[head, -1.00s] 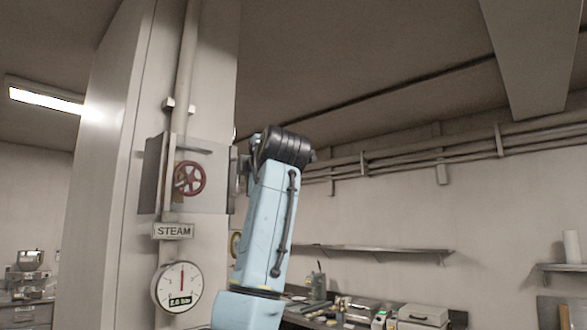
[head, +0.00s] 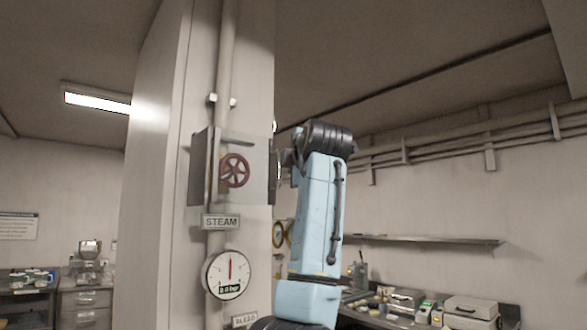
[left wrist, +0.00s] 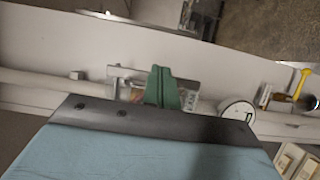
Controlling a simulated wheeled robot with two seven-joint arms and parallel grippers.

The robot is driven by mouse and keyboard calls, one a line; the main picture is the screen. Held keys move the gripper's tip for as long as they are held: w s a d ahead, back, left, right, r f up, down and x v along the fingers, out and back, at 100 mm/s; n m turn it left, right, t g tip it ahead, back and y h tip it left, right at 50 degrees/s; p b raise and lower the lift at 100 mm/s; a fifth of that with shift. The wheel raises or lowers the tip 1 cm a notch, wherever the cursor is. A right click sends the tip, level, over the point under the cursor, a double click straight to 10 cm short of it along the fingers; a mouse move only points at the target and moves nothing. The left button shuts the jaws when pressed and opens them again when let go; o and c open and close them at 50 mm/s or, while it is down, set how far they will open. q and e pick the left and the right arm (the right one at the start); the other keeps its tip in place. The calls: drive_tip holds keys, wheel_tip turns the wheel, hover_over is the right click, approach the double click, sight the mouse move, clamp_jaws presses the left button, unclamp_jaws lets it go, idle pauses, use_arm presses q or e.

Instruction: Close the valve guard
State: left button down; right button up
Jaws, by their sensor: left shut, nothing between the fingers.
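The valve guard (head: 200,168) is a grey metal box on the pillar, around a red handwheel (head: 234,171). The wheel's front is uncovered. A narrow plate (head: 272,172) stands nearly edge-on at the box's right side; I cannot tell whether it is the guard's door. My left arm rises right of the guard, its dark wrist joint level with the box top; its fingers are not clear there. In the left wrist view my left gripper (left wrist: 161,72) shows green fingers, shut and empty, overlapping the guard (left wrist: 185,92) and part of the red wheel. Contact cannot be told. My right gripper is not in view.
A vertical pipe (head: 226,70) runs down the pillar (head: 155,190). A STEAM sign (head: 221,222) and a round gauge (head: 228,275) sit below the guard. A shelf (head: 425,240) and a cluttered counter stand at the right.

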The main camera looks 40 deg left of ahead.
use_arm(q)
drive_tip(key=w+d, duration=0.2)
drive_tip(key=d, duration=1)
drive_tip(key=shift+w+d, duration=0.25)
drive_tip(key=shift+w, duration=0.1)
